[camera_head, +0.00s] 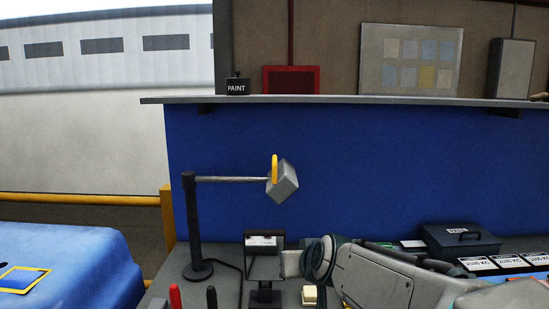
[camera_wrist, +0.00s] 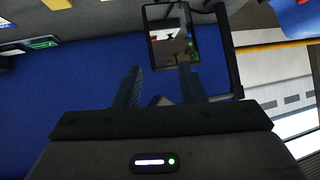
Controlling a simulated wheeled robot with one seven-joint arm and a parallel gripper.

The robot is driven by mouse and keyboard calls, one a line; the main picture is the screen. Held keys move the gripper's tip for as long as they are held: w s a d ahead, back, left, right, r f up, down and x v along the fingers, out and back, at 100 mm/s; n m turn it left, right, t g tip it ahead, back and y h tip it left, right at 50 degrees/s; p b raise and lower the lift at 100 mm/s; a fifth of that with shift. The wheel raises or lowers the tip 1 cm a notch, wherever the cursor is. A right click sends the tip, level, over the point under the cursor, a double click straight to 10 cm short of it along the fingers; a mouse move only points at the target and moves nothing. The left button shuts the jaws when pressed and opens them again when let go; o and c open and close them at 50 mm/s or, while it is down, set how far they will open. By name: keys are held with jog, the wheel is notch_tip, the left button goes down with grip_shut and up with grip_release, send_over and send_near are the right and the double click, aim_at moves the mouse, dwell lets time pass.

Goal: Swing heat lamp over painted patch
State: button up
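The heat lamp has a grey box-shaped head (camera_head: 285,182) with a yellow handle (camera_head: 274,168). It hangs at the end of a thin horizontal arm (camera_head: 230,179) on a dark upright post (camera_head: 192,225), in front of the blue wall. A yellow-outlined square patch (camera_head: 22,279) lies on the blue panel (camera_head: 80,265) at lower left; the lamp head is well to its right. My gripper (camera_wrist: 160,80) shows in the wrist view with its two fingers apart and nothing seen held between them. My arm is low in the head view, below and right of the lamp.
A dark framed stand (camera_head: 265,262) stands on the bench right of the post. A dark case (camera_head: 460,240) and several labelled plates (camera_head: 507,262) lie at right. A shelf (camera_head: 330,100) crosses above the lamp, bearing a paint can (camera_head: 237,87). A yellow rail (camera_head: 80,199) runs at left.

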jog(key=w+a+r+t, duration=0.4)
jog(key=w+r, duration=0.4)
jog(key=m+t+h+p, duration=0.2)
jog(key=m+t+h, duration=0.1)
jog(key=m+t, duration=0.1)
send_near(275, 162)
jog(key=w+p, duration=0.3)
jog(key=w, duration=1)
jog(key=shift+w, duration=0.3)
grip_shut()
